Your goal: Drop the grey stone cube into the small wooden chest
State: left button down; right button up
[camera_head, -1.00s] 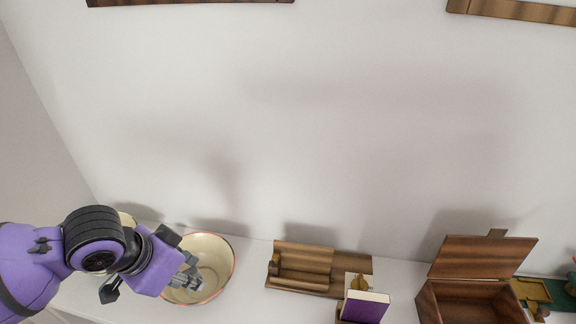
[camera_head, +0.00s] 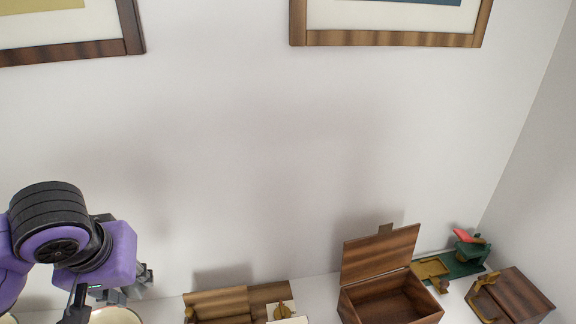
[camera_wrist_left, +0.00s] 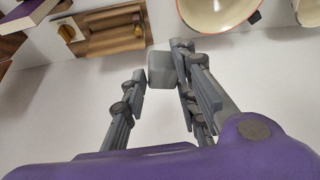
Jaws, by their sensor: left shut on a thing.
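The small wooden chest (camera_head: 390,303) stands at the lower right of the head view, with its lid (camera_head: 380,254) raised and its inside looking empty. My left gripper (camera_head: 141,281) is at the lower left of the head view, well to the left of the chest. In the left wrist view my left gripper (camera_wrist_left: 160,78) is shut on the grey stone cube (camera_wrist_left: 161,66), held between its fingertips above the white surface. The cube cannot be made out clearly in the head view. My right gripper is not in view.
A cream bowl (camera_head: 118,315) is beneath my left gripper in the head view. A wooden holder (camera_head: 222,302) lies between gripper and chest. Right of the chest are a green stand (camera_head: 466,262) and a brown box (camera_head: 522,296). Framed pictures (camera_head: 390,38) hang on the wall above.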

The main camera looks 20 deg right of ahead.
aim_at(397, 298)
jog(key=l+z, duration=0.15)
jog(key=z, duration=1)
jog(key=i+j+z, duration=0.15)
jog(key=z, duration=0.8)
